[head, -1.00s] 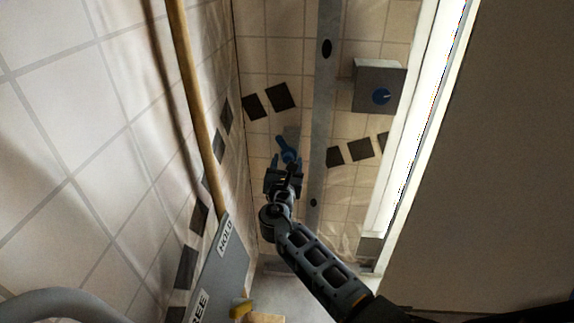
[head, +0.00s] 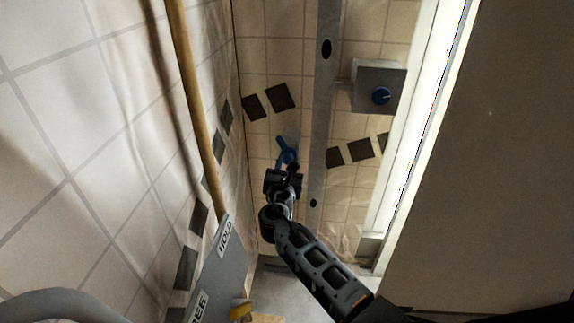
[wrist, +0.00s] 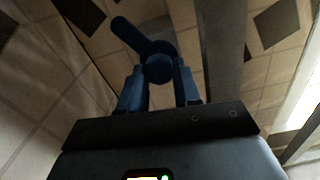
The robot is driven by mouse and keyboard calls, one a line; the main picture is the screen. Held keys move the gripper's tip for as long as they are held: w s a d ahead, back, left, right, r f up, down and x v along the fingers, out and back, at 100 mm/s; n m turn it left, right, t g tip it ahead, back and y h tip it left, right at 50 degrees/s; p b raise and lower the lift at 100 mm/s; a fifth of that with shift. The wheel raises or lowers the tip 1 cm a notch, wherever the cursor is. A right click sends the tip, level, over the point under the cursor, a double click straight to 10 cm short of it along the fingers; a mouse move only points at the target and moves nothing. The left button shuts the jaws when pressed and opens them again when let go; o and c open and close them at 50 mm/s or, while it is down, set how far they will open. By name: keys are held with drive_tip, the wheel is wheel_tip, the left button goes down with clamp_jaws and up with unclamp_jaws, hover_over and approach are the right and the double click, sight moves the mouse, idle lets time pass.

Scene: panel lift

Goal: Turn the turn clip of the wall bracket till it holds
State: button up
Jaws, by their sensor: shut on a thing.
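The blue turn clip (head: 287,152) is at the tiled wall, left of the grey upright rail. In the wrist view the turn clip (wrist: 145,37) shows a long arm pointing up and left from a round hub. My gripper (head: 287,165) is at the clip in the head view. In the wrist view its two fingers (wrist: 160,84) stand on either side of the hub, shut on the clip. The contact between fingers and clip is partly hidden.
A grey perforated rail (head: 322,95) runs upright just right of the clip. A wooden pole (head: 195,100) runs along the left wall. A grey board marked HOLD and FREE (head: 215,270) is lower left.

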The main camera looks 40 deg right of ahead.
drive_tip(key=shift+f, duration=0.1)
drive_tip(key=shift+m+b, duration=0.8)
drive_tip(key=shift+m, duration=0.2)
drive_tip(key=m+b, duration=0.3)
drive_tip(key=m, duration=0.1)
drive_tip(key=shift+w+a+m, duration=0.1)
drive_tip(key=shift+m, duration=0.2)
drive_tip(key=m+b, duration=0.4)
drive_tip(key=m, duration=0.1)
drive_tip(key=m+b, duration=0.5)
drive_tip(key=m, duration=0.1)
drive_tip(key=shift+m+b, duration=0.3)
drive_tip(key=shift+b, duration=0.1)
drive_tip(key=m+b, duration=0.2)
drive_tip(key=m, duration=0.1)
drive_tip(key=m+b, duration=0.2)
drive_tip(key=shift+r, duration=0.25)
drive_tip(key=shift+r+m, duration=0.1)
drive_tip(key=shift+m, duration=0.3)
drive_tip(key=o, duration=1.1)
drive_tip(key=shift+c, duration=0.2)
